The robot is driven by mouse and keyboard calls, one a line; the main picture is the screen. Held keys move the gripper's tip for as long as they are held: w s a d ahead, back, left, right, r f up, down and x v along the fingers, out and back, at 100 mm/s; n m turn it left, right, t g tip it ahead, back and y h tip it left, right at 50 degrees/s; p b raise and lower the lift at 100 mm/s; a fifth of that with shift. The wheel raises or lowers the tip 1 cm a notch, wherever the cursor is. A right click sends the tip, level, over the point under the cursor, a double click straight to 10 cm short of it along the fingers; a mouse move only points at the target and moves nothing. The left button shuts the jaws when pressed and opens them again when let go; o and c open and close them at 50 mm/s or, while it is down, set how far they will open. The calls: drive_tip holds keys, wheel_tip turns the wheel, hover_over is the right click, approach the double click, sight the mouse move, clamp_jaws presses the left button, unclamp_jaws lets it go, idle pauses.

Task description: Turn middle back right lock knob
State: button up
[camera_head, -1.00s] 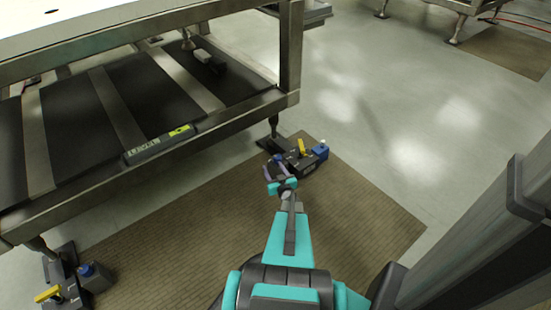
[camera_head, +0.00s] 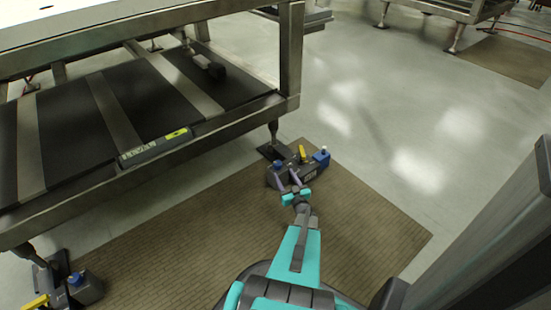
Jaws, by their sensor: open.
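A dark floor lock unit (camera_head: 310,172) sits at the foot of the table's near right leg. It has a yellow lever (camera_head: 302,153), a blue knob (camera_head: 277,163) on its left side and a blue part (camera_head: 322,157) with a pale top on its right. I cannot tell which of these the task names. My gripper (camera_head: 284,171), with purple fingers, is open at the left front of this unit. The left blue knob shows at the fingertips, close to or between them; I cannot tell whether they touch it. The fingers hide part of the unit's front.
A similar lock unit (camera_head: 88,291) with a yellow lever and blue knob sits at the lower left. The metal table (camera_head: 240,122) with a lower shelf stands over the left side. A brown mat (camera_head: 370,225) covers the floor; the grey floor at right is clear.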

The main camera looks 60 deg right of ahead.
sight(278, 165)
drive_tip(key=b+x, duration=0.4)
drive_tip(key=x, duration=0.9)
drive_tip(key=shift+w+d, duration=0.15)
drive_tip(key=shift+w, duration=0.05)
drive_tip(key=shift+c, duration=0.2)
drive_tip(key=c, duration=1)
